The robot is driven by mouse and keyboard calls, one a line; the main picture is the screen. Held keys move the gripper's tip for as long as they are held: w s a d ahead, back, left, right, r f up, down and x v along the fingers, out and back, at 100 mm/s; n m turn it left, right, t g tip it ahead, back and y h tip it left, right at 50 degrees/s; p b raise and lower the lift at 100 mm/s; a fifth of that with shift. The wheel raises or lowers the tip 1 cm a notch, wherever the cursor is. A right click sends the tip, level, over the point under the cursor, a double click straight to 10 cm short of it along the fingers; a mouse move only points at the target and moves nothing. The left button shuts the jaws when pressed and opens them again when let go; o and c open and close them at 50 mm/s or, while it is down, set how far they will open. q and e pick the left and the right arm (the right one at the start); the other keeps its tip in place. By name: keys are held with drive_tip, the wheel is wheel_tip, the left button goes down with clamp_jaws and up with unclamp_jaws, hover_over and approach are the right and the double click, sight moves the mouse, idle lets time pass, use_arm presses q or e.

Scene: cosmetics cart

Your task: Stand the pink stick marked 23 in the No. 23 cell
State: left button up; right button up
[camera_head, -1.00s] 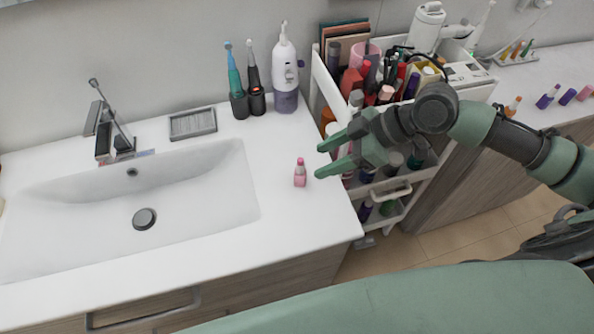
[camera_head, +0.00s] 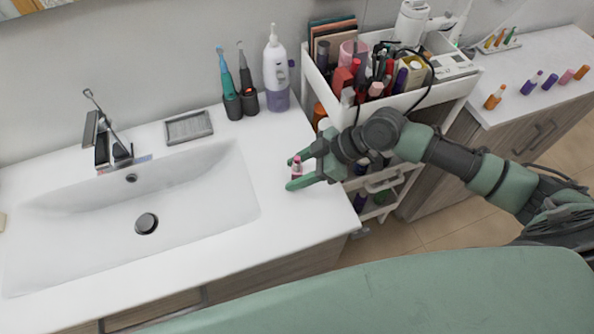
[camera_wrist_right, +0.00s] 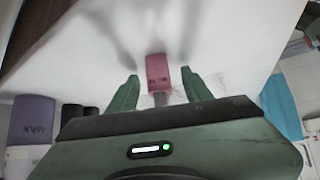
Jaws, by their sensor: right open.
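The small pink stick (camera_head: 297,167) stands on the white counter right of the sink. My right gripper (camera_head: 291,174) is open around it, with one finger on each side, and partly hides it. In the right wrist view the pink stick (camera_wrist_right: 157,70) is between the two open fingertips (camera_wrist_right: 160,75), with visible gaps on both sides. Its marking is too small to read. A small holder (camera_head: 498,43) with several coloured sticks is at the far back right; I cannot make out any cell number. My left gripper is not in view.
A white cart (camera_head: 393,105) packed with cosmetics stands right of the counter. A water flosser (camera_head: 276,75), electric toothbrushes (camera_head: 229,95) and a soap dish (camera_head: 188,127) are behind. Several sticks lie on the right counter (camera_head: 545,65). The sink (camera_head: 190,200) is left.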

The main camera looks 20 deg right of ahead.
clamp_jaws()
